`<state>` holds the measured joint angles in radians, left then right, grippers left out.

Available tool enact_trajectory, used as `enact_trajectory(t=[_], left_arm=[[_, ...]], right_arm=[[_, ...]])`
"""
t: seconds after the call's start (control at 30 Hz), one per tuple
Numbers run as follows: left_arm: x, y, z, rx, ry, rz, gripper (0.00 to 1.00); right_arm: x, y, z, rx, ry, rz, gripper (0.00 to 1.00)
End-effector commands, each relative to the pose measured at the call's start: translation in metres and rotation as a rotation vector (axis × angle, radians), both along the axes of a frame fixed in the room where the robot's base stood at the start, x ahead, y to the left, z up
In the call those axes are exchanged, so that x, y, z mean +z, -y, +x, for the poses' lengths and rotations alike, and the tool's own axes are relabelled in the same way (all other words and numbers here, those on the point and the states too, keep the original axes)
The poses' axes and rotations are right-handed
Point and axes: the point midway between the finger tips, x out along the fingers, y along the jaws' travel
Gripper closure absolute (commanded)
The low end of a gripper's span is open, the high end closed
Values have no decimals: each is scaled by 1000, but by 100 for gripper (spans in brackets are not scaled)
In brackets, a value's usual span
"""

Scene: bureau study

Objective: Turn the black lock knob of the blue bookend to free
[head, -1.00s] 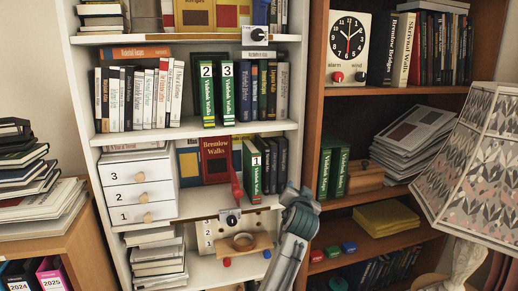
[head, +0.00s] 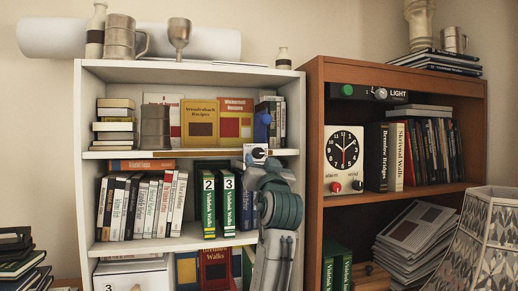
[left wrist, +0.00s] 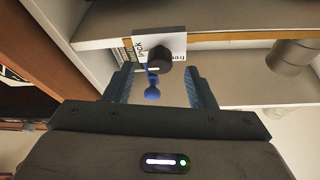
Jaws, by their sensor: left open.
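The blue bookend (head: 262,119) stands on the upper shelf of the white bookcase, right of the recipe books. A white plate (head: 255,149) hangs at the shelf edge below it. In the left wrist view the plate (left wrist: 183,43) bears the words lock and free, with the round black knob (left wrist: 159,61) on it. The knob has a small white mark; I cannot tell which word it points to. The bookend's blue ball (left wrist: 152,94) shows near the knob. My left gripper (head: 262,164) is open, its fingers (left wrist: 160,80) apart on either side of the knob, seemingly not touching it.
The brown bookcase (head: 313,150) with the clock (head: 344,152) is close on the right. A metal mug (head: 156,125) stands on the upper shelf.

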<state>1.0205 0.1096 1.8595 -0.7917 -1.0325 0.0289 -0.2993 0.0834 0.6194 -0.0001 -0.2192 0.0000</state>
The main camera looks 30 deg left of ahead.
Motion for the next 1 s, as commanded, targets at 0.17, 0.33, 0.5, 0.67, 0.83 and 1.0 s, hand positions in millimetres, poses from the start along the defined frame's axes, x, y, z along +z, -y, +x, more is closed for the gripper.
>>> enact_trajectory(t=[0.17, 0.33, 0.5, 0.67, 0.83, 1.0], left_arm=[[14, -18, 18, 1, -2, 1, 50], [15, -26, 26, -1, 0, 0, 50], [14, -27, 27, -1, 0, -1, 50], [15, -26, 27, -1, 0, -1, 57], [15, -26, 27, -1, 0, -1, 91], [14, -26, 27, -1, 3, -3, 94]], right_arm=[[18, -5, -1, -2, -1, 5, 64], [22, -8, -1, -2, -2, 8, 64], [22, -7, -1, -2, -2, 8, 64], [22, -6, -1, -3, -2, 6, 64], [22, -3, -1, -1, -1, 3, 64], [21, -1, -1, 0, -1, 1, 64]])
